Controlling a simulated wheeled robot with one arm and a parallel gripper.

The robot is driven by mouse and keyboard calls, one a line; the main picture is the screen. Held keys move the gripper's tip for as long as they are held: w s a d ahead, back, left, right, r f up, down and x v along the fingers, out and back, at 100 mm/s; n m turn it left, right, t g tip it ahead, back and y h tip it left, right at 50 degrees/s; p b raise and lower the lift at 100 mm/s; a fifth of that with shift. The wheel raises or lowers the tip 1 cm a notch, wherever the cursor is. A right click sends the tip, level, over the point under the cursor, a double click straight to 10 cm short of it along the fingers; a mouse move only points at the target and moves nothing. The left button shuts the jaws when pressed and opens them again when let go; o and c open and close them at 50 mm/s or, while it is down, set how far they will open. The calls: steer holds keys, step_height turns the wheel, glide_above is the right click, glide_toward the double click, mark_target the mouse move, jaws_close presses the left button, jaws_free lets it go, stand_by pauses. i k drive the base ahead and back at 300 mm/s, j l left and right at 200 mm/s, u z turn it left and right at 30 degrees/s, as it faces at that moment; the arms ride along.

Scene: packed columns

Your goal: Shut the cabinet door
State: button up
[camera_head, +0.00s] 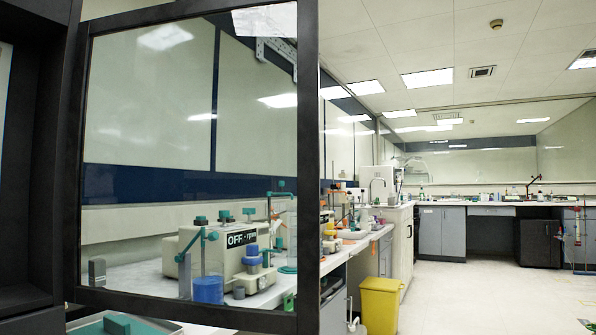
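The cabinet door (308,170) is a tall glass pane in a black frame and fills the left half of the head view. It stands open, swung out from the dark cabinet (30,170) at the far left edge. Its left side is beside the cabinet, and its wide right upright looks nearest to me. The pane is clear, and the lab bench shows through it. I cannot make out a handle. My gripper is not in view.
Behind the door is a bench with lab devices, one marked OFF (240,240). A yellow bin (380,305) stands on the floor right of the door. Grey cabinets (442,232) line the back. The pale floor (490,295) at right is mostly clear.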

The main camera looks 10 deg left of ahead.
mark_target(305, 322)
steer(key=i+l, duration=0.1)
steer(key=i, duration=0.25)
steer(key=i+l+z, duration=0.15)
steer(key=i, duration=0.2)
steer(key=i+u, duration=0.15)
steer(key=u, duration=0.25)
steer(key=i+u, duration=0.15)
steer(key=u, duration=0.2)
steer(key=i+l+u, duration=0.15)
steer(key=u, duration=0.25)
steer(key=i+l+u, duration=0.15)
steer(key=u, duration=0.2)
steer(key=i+u, duration=0.15)
steer(key=u, duration=0.3)
steer(key=i+l+u, duration=0.1)
steer(key=u, duration=0.35)
steer(key=l+u, duration=0.2)
steer(key=u, duration=0.25)
steer(key=i+l+u, duration=0.15)
steer(key=u, duration=0.3)
steer(key=l+u, duration=0.25)
steer(key=u, duration=0.2)
